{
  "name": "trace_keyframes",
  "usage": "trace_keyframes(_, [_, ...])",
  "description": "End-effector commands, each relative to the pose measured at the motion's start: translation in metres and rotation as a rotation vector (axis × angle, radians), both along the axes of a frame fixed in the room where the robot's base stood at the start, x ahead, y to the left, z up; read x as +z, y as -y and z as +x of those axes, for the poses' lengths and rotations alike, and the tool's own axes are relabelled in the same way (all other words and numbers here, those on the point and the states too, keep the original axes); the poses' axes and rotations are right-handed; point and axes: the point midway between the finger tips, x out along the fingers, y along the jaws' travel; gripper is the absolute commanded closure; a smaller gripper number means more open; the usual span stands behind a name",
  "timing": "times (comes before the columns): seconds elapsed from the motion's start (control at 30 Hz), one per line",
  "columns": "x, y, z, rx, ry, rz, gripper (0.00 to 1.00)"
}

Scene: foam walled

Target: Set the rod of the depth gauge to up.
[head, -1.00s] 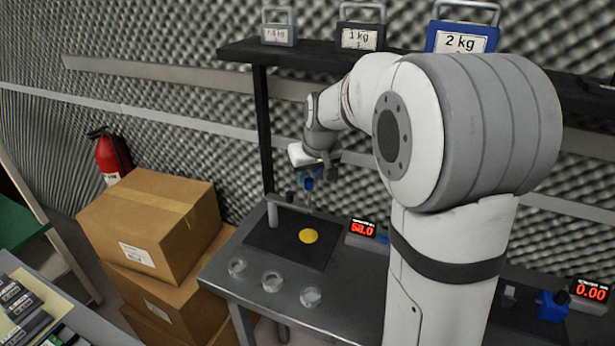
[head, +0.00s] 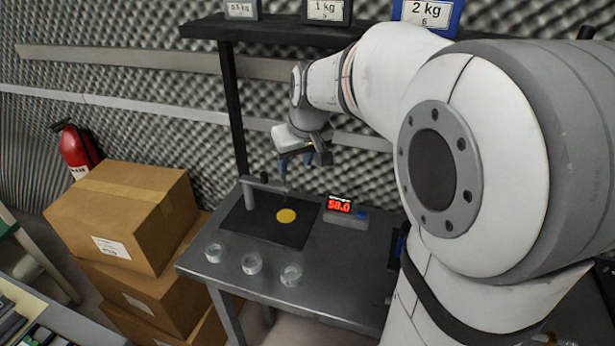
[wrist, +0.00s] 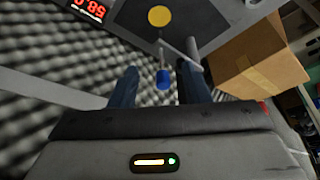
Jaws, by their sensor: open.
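The depth gauge has a grey post and crossarm (head: 265,184) on a black base plate (head: 240,228). A yellow disc (head: 287,216) lies on the plate near the post. In the wrist view a blue knob (wrist: 163,77) tops the thin rod, with the disc (wrist: 159,16) beyond it. My gripper (head: 296,162) is above the gauge. In the wrist view its fingers (wrist: 157,86) are open, with the knob appearing between them and a gap on each side. Contact is not visible. In the head view I cannot clearly separate the knob from the fingers.
A red display reading 58.0 (head: 340,205) stands right of the plate. Several clear glass dishes, one at the front (head: 251,264), sit on the grey table (head: 330,285). Stacked cartons (head: 125,215) stand left. A dark shelf (head: 290,31) carries weights above.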

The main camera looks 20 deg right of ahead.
Motion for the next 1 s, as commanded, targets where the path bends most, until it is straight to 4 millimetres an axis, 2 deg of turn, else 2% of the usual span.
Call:
trace_keyframes(0.1, [-0.001,0.004,-0.023,-0.002,0.002,0.0,0.57])
trace_keyframes(0.3, [0.0,0.008,-0.048,-0.002,0.002,0.001,0.57])
trace_keyframes(0.47, [0.0,0.009,-0.056,-0.001,0.0,0.001,0.57])
trace_keyframes(0.77, [0.0,0.009,-0.057,-0.001,0.0,0.001,0.57])
trace_keyframes(0.83, [-0.002,0.007,-0.063,-0.005,-0.006,0.001,0.57])
trace_keyframes(0.93, [-0.012,0.0,-0.092,-0.028,-0.037,0.002,0.57])
trace_keyframes(1.0, [-0.024,-0.006,-0.122,-0.055,-0.068,0.0,0.57])
